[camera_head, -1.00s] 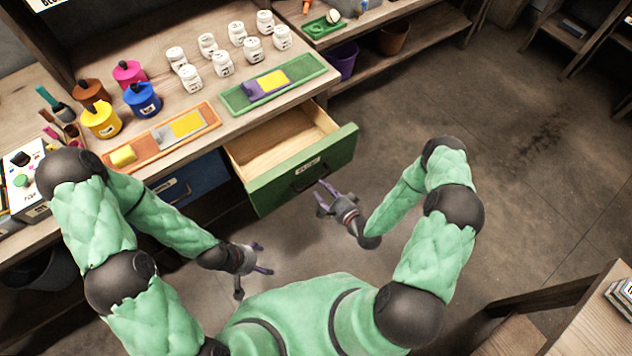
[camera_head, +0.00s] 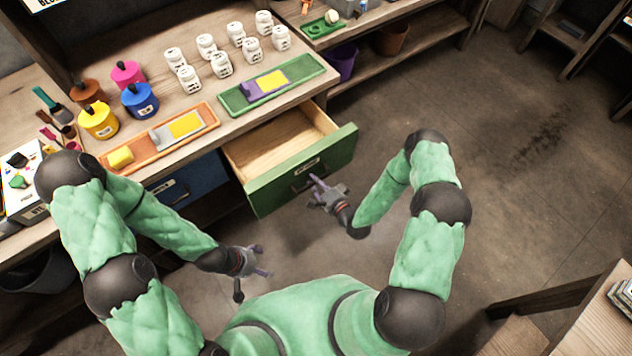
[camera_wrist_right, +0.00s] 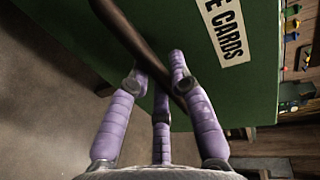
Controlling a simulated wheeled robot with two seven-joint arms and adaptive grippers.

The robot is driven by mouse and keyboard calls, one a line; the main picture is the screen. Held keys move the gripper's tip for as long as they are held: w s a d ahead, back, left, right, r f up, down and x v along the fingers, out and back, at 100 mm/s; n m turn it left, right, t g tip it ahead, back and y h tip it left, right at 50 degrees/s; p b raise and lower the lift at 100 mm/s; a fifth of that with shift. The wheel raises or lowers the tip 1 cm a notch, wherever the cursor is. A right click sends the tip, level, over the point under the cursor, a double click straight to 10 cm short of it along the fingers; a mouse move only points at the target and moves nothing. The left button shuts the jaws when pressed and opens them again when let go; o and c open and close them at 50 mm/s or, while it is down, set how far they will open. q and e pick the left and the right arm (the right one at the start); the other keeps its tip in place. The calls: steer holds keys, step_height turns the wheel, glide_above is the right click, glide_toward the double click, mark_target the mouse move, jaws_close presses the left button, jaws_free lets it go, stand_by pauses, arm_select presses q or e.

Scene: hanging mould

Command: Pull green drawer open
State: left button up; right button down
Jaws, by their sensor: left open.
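The green drawer (camera_head: 300,182) stands pulled out under the worktop, its wooden inside showing. It has a dark bar handle (camera_head: 302,183) and a white label, seen close in the right wrist view, where part of the green front (camera_wrist_right: 230,95) fills the top. My right gripper (camera_head: 322,188) is at the handle. In the wrist view its purple fingers (camera_wrist_right: 157,72) slant inward, tips apart, with the dark handle bar (camera_wrist_right: 140,45) crossing between them. Whether they press on the bar is unclear. My left gripper (camera_head: 258,262) is open and empty, below and left of the drawer.
A blue drawer (camera_head: 188,183) is shut left of the green one. The worktop holds white jars (camera_head: 220,65), coloured pots (camera_head: 140,100), an orange tray (camera_head: 205,113) and a green tray (camera_head: 312,70). The floor to the right (camera_head: 520,190) is clear.

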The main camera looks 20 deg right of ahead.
steer(key=f+v, duration=0.1)
steer(key=v, duration=0.7)
steer(key=shift+s+f, duration=0.4)
steer(key=shift+f, duration=0.05)
steer(key=shift+d, duration=0.15)
steer(key=c, duration=1.1)
jaws_free()
steer(key=v, duration=1.2)
